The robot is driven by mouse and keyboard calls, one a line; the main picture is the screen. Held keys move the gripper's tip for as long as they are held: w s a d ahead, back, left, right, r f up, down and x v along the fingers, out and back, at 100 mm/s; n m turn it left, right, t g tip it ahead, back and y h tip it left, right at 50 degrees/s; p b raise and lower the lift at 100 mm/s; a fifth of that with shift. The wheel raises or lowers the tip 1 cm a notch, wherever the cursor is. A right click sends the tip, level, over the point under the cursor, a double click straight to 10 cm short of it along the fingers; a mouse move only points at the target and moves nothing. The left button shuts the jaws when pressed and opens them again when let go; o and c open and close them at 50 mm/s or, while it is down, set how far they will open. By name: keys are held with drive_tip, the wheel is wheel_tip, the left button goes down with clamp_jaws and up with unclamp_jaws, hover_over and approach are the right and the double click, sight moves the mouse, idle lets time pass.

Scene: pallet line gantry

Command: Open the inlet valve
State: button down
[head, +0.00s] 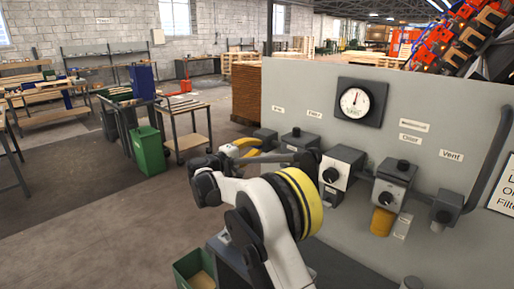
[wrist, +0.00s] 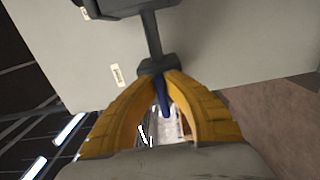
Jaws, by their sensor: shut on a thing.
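The valve lever runs down in the wrist view from a dark fitting (wrist: 125,6) on the grey panel. It has a dark stem (wrist: 153,38), and a blue handle (wrist: 162,95) shows between the fingers. My gripper (wrist: 161,80) has its yellow fingers closed around the lever's end. In the head view my gripper (head: 244,149) is at the panel's left side, beside a dark valve body (head: 299,139); my arm partly hides the lever there. Small labels sit above the fittings, and the left ones are hard to read.
The panel (head: 440,95) carries a round gauge (head: 355,102), a knob box (head: 341,167), a box with an orange part (head: 393,181) and a fitting by the Vent label (head: 452,155). A green bin (head: 148,150) and benches stand left.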

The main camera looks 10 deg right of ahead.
drive_tip(key=c, duration=1.5)
unclamp_jaws()
drive_tip(key=shift+o, duration=0.2)
drive_tip(key=v, duration=1.2)
drive_tip(key=shift+d, duration=0.1)
